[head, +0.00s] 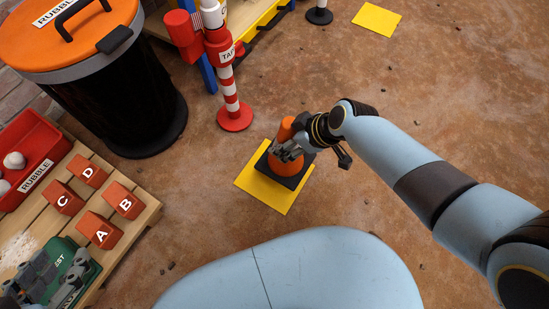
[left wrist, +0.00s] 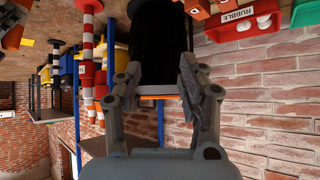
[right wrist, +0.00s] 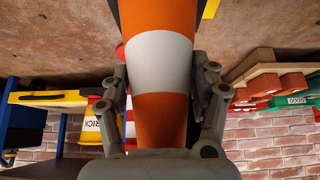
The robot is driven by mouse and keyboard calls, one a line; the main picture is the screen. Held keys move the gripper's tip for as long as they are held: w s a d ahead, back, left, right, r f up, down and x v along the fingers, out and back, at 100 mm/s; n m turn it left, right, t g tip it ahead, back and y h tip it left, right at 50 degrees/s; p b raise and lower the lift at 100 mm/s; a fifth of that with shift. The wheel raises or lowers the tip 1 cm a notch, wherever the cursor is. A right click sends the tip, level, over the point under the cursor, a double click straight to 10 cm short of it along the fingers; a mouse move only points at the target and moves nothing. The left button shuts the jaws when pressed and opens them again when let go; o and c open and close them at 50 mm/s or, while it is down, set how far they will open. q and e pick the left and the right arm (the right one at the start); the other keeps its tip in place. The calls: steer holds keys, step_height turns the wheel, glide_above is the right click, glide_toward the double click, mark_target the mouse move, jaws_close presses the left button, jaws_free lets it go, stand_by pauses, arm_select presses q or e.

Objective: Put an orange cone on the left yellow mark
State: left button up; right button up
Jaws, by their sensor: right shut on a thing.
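The orange cone (head: 288,162) with a black square base stands upright over the left yellow mark (head: 267,192). Its base covers the mark's upper right part and overhangs that edge; I cannot tell if it touches the floor. My right gripper (head: 287,149) is shut on the cone, whose orange and white body (right wrist: 160,62) fills the space between the fingers in the right wrist view. The right yellow mark (head: 377,19) lies bare at the top. My left gripper (head: 52,282) is at the lower left over the pallet side; its fingers (left wrist: 160,85) are apart and empty.
A red-and-white post (head: 232,100) stands just behind the mark. A black bin with orange lid (head: 65,35) is at upper left. A pallet (head: 145,212) with lettered red bricks (head: 100,231) and a red rubble tray (head: 40,150) is at left. Floor right of the mark is clear.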

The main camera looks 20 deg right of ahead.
mark_target(269, 158)
steer(key=a+f+b, duration=0.1)
steer(key=a, duration=0.1)
steer(key=a+f, duration=0.1)
steer(key=shift+a+f+b, duration=0.3)
steer(key=shift+a+b, duration=0.05)
steer(key=shift+d, duration=0.1)
steer(key=shift+f+b, duration=0.8)
steer(key=shift+f, duration=0.15)
steer(key=shift+f+b, duration=0.65)
steer(key=shift+f, duration=0.15)
arm_select(q)
steer(key=w+d+r+m+t+h, duration=0.1)
steer(key=w+r+t, duration=0.4)
steer(key=r, duration=0.4)
steer(key=w+d+r+m+t+h, duration=0.1)
steer(key=w+r+t, duration=0.4)
steer(key=r, duration=0.5)
steer(key=shift+d+t+h, duration=0.3)
steer(key=shift+t, duration=0.8)
steer(key=shift+r, duration=0.15)
steer(key=shift+r+h, duration=0.3)
arm_select(e)
steer(key=shift+f, duration=0.1)
arm_select(q)
steer(key=shift+r, duration=0.1)
arm_select(e)
steer(key=o, duration=1.7)
